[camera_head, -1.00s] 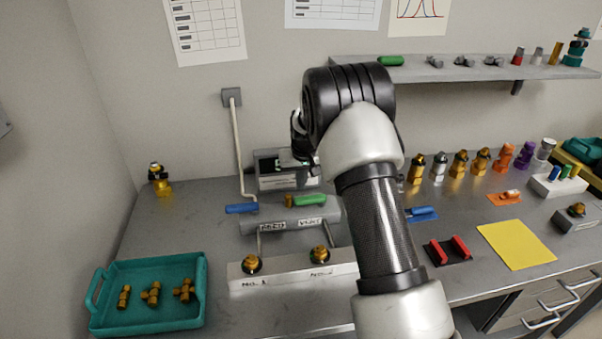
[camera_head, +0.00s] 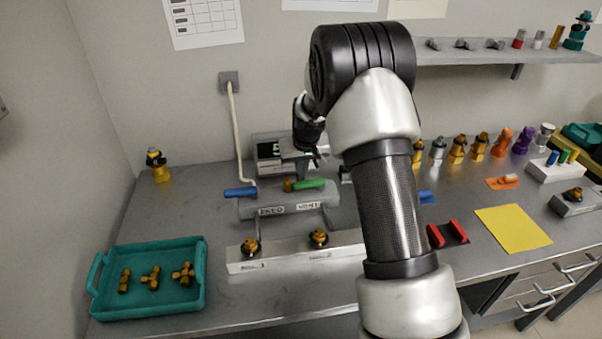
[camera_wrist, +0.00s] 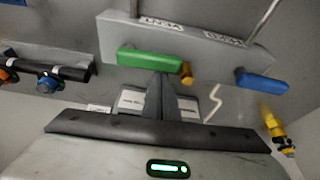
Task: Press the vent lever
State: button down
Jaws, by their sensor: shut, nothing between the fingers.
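My gripper (camera_head: 307,179) is shut and empty, just above and behind the green lever. In the wrist view, its fingertips (camera_wrist: 160,76) reach the green lever's edge; I cannot tell whether they touch it.
A white block (camera_head: 285,259) with two brass fittings stands in front of the manifold. A teal tray (camera_head: 150,310) holds brass parts at left. A display box (camera_head: 267,149) stands behind. Red-lined holder (camera_head: 435,236) and yellow sheet (camera_head: 512,229) lie right.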

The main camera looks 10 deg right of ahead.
jog(key=shift+s+f+n+y+b, duration=0.1)
jog(key=shift+s+n+y+b, duration=0.4)
jog(key=shift+n, duration=0.6)
jog(key=shift+s+n+y+b, duration=0.2)
jog(key=shift+s+n+b, duration=0.2)
jog(key=shift+s+n, duration=0.5)
jog(key=n, duration=0.1)
jog(key=s+n, duration=0.1)
jog(key=n, duration=0.1)
jog(key=n+g+y, duration=0.1)
jog(key=n, duration=0.1)
jog(key=shift+s+d, duration=0.4)
jog(key=s+d+n, duration=0.1)
jog(key=n, duration=0.1)
jog(key=d+n+g+p, duration=0.1)
jog(key=n, duration=0.2)
jog(key=s+d+n+g+y+p, duration=0.1)
jog(key=n, duration=0.1)
jog(key=shift+s+d, duration=0.1)
jog(key=shift+s, duration=0.25)
jog(key=shift+d, duration=0.15)
